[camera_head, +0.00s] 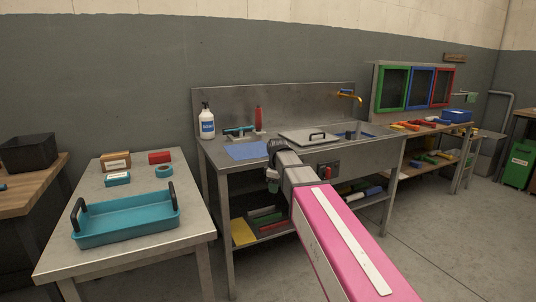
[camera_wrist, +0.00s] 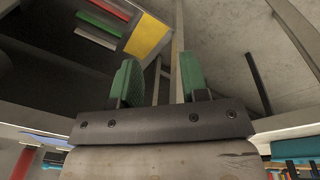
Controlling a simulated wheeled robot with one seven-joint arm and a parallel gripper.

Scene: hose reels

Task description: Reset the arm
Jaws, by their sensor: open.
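My gripper (camera_wrist: 158,82) shows in the wrist view with its two green finger pads apart and nothing between them. In the head view my pink and grey arm reaches forward to the front edge of the steel sink bench (camera_head: 228,154). The gripper end (camera_head: 272,182) points down there, in front of the bench, and its fingers are small and partly hidden by the arm.
A steel table (camera_head: 140,254) at the left holds a teal tray (camera_head: 128,222) with black handles. The bench carries a white bottle (camera_head: 207,124), a blue cloth (camera_head: 247,150) and a lidded basin (camera_head: 308,138). A lower shelf holds a yellow item (camera_head: 243,232).

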